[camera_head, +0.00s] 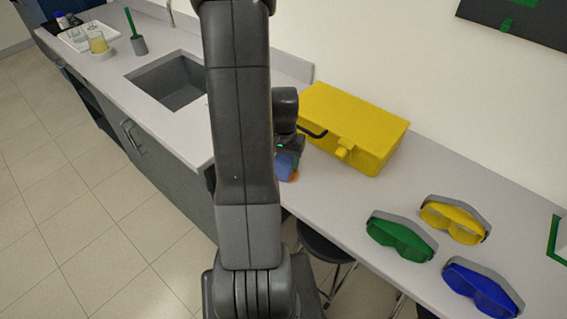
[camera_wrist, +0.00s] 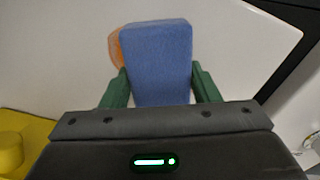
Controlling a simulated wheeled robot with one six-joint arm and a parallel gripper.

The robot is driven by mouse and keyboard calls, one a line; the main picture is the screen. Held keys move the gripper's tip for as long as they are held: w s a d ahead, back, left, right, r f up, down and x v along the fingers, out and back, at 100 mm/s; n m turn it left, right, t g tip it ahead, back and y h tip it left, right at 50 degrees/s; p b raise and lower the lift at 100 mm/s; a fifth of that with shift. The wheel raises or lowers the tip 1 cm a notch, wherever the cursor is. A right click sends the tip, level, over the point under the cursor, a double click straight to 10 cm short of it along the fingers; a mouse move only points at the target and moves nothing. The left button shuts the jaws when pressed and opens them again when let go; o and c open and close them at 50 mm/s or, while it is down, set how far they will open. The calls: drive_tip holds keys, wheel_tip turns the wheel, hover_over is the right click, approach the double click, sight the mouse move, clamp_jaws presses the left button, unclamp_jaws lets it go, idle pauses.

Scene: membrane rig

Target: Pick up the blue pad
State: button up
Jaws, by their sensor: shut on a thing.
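The blue pad (camera_wrist: 157,62) is a rectangular block between the two green fingers of my gripper (camera_wrist: 161,84) in the wrist view. My gripper is shut on it. In the head view the pad (camera_head: 284,164) shows only in part beside my arm, which hides the rest of it and most of my gripper (camera_head: 291,150). An orange rounded thing (camera_wrist: 116,47) shows behind the left edge of the pad in the wrist view. I cannot tell whether the pad touches the counter.
A yellow case (camera_head: 365,125) with a dark handle stands close to the right of my gripper. Green (camera_head: 400,238), yellow (camera_head: 452,220) and blue goggles (camera_head: 480,288) lie farther right on the counter (camera_head: 345,200). A sink (camera_head: 172,82) is at the left.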

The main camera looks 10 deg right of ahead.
sight(284, 161)
drive_tip(key=shift+r, duration=0.1)
wheel_tip(284, 161, up, 10)
drive_tip(key=shift+f+b, duration=0.1)
drive_tip(key=shift+b, duration=0.5)
